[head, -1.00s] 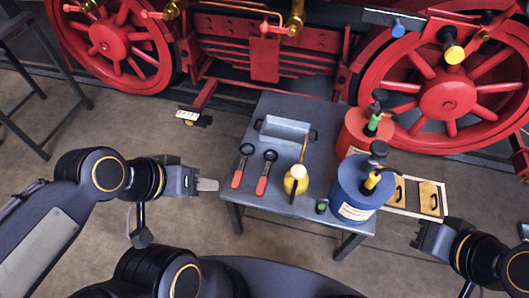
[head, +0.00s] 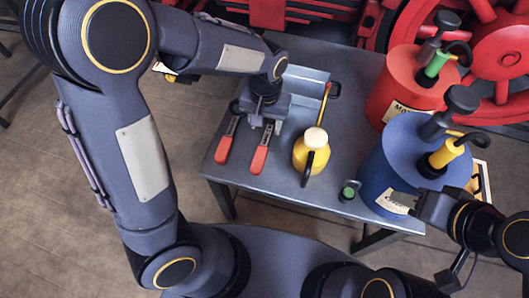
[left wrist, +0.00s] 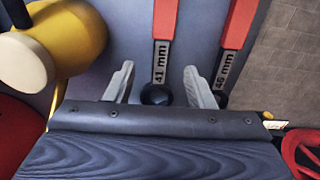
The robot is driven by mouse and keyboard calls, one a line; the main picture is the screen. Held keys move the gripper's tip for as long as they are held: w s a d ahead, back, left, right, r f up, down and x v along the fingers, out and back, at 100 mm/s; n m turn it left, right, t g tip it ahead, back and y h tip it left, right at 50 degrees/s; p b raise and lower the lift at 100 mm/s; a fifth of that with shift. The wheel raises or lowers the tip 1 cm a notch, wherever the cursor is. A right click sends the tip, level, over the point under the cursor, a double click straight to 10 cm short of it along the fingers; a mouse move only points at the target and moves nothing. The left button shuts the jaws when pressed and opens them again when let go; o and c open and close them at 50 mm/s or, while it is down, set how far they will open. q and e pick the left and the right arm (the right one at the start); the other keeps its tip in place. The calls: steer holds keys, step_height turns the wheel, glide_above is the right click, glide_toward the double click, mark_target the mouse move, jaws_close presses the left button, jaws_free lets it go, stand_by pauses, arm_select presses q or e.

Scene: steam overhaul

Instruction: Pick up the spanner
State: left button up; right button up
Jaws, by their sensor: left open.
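Two spanners with red handles lie on the grey table. The 41 mm spanner (head: 259,159) is the right one in the head view, and the 46 mm spanner (head: 227,142) is the left one. My left gripper (head: 264,124) is open above the 41 mm spanner. In the left wrist view its fingers (left wrist: 158,82) stand either side of the 41 mm spanner's shank (left wrist: 162,55), with its dark round end between them. The 46 mm spanner (left wrist: 228,65) passes by the right finger. My right gripper (head: 412,204) is in front of the blue can; its jaws are unclear.
A yellow oil can (head: 312,153) stands right of the spanners. A blue can (head: 398,160), a red can (head: 395,88) and a small green-topped item (head: 348,191) stand to the right. The table's front left (head: 235,184) is clear.

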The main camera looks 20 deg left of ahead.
mark_target(265, 143)
arm_select(q)
step_height(265, 143, down, 3)
steer(key=shift+b, duration=0.45)
step_height(265, 143, down, 5)
steer(key=b, duration=0.2)
steer(key=shift+s+a+b, duration=0.1)
steer(key=shift+a+b, duration=0.05)
steer(key=shift+b, duration=0.25)
steer(key=shift+r, duration=0.1)
steer(key=shift+c, duration=0.4)
jaws_close()
